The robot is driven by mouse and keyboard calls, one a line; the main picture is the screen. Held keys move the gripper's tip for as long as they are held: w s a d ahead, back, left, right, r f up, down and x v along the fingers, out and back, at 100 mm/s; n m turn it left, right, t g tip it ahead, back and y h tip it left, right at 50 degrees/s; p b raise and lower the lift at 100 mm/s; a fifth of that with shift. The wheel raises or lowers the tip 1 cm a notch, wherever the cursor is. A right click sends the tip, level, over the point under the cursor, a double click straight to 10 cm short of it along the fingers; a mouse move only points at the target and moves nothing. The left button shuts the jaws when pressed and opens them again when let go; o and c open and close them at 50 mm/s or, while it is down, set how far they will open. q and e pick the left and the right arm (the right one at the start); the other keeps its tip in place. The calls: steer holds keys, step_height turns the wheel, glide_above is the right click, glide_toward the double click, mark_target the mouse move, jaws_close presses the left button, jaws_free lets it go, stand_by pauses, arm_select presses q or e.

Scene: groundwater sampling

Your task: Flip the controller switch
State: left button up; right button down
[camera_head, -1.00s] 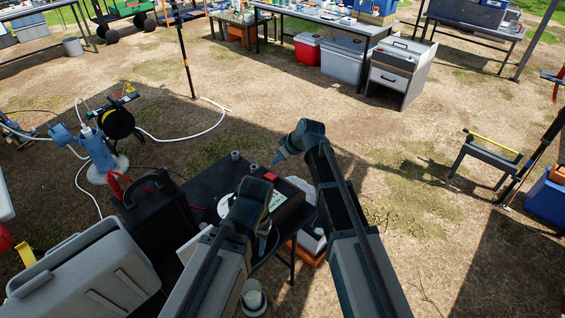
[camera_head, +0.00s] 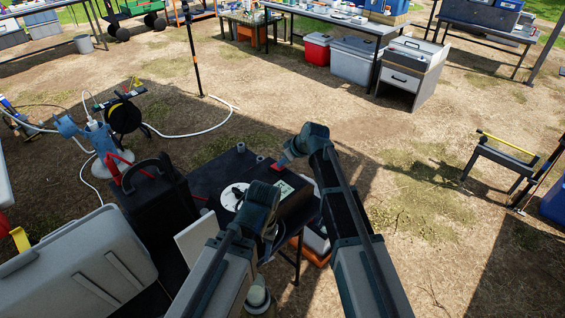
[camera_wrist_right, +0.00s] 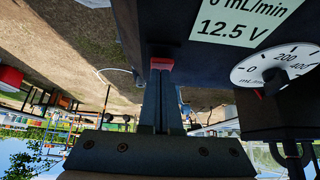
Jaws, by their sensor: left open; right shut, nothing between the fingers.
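The controller is a dark box with a pale readout label (camera_head: 283,190) and a white dial (camera_head: 233,196). In the right wrist view, the label (camera_wrist_right: 242,20) reads 12.5 V beside the dial (camera_wrist_right: 277,66). A red switch (camera_head: 275,167) sits at the controller's edge; in the right wrist view the switch (camera_wrist_right: 161,64) is right at my fingertips. My right gripper (camera_head: 284,162) is shut and empty, its tips at the switch; I cannot tell whether they touch. My left gripper (camera_head: 268,232) is low beside the controller, largely hidden behind its own wrist.
The controller stands on a dark table (camera_head: 207,180). A black case (camera_head: 158,207) and a grey case (camera_head: 80,270) are on the left. A blue pump-like device (camera_head: 98,140) and white hose lie beyond. Open ground is to the right.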

steer(key=shift+s+d+f+t+y+b, duration=0.1)
steer(key=shift+s+f+t+y+b, duration=0.1)
steer(key=shift+f+b, duration=0.35)
steer(key=shift+s+d+f+t+y+b, duration=0.1)
steer(key=shift+s+f+t+y+b, duration=0.2)
steer(key=shift+b, duration=0.4)
steer(key=shift+w+r+p, duration=0.25)
steer(key=shift+r+p, duration=0.05)
steer(key=shift+r, duration=0.1)
steer(key=shift+w+a, duration=0.1)
steer(key=shift+w+a+r+p, duration=0.35)
steer(key=shift+w+a+p, duration=0.05)
steer(key=shift+w+a, duration=0.1)
steer(key=shift+r, duration=0.15)
